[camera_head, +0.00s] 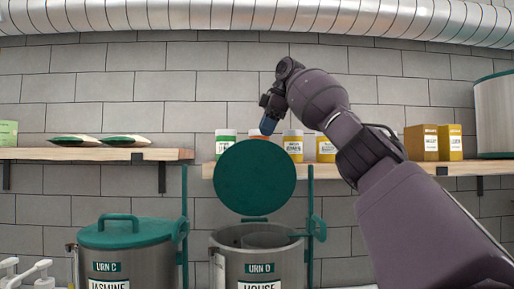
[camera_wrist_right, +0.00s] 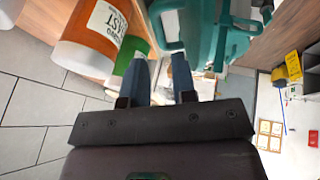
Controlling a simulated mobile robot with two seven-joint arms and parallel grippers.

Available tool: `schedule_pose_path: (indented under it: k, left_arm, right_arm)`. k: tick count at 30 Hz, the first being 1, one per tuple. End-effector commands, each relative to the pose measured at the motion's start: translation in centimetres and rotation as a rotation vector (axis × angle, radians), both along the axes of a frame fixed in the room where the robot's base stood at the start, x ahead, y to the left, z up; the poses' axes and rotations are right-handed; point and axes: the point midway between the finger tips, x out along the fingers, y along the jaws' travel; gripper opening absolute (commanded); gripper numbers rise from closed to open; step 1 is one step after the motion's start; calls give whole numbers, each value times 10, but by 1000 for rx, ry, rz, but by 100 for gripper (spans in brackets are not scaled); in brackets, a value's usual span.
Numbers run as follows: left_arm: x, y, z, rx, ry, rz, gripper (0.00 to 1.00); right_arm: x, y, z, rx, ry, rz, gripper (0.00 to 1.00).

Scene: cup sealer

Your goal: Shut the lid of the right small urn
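Urn D (camera_head: 262,268), the right urn, is a grey metal pot with a "HOUSE" label. Its round teal lid (camera_head: 254,178) stands raised and open above the rim. Teal parts (camera_wrist_right: 205,38) show at the top of the right wrist view; I cannot tell which belong to the lid. My right gripper (camera_head: 267,124) is just above the lid's top edge, its blue fingers pointing down. In the right wrist view (camera_wrist_right: 162,82) the fingers are apart, with nothing seen held between them. My left gripper is not in view.
Urn C (camera_head: 125,262), lid shut, stands to the left. Behind the raised lid, a shelf (camera_head: 335,170) holds several jars, including a yellow one (camera_head: 293,143), and boxes (camera_head: 421,142). An orange-labelled jar (camera_wrist_right: 92,35) is close to my fingers. A pump bottle (camera_head: 40,272) is at lower left.

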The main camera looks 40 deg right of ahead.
Motion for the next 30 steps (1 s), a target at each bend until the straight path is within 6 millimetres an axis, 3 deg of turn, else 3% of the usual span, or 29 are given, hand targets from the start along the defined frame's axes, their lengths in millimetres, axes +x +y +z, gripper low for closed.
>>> schedule_pose_path:
  k: [9, 15, 24, 30]
  left_arm:
    - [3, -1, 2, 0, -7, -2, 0]
    - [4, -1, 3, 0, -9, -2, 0]
    - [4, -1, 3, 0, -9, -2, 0]
    - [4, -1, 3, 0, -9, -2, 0]
  right_arm:
    - [22, 5, -43, -1, 1, -1, 25]
    - [28, 7, -54, -1, 1, 0, 25]
    - [29, 7, -55, 0, -1, -1, 25]
    - [29, 7, -55, 1, -1, -1, 0]
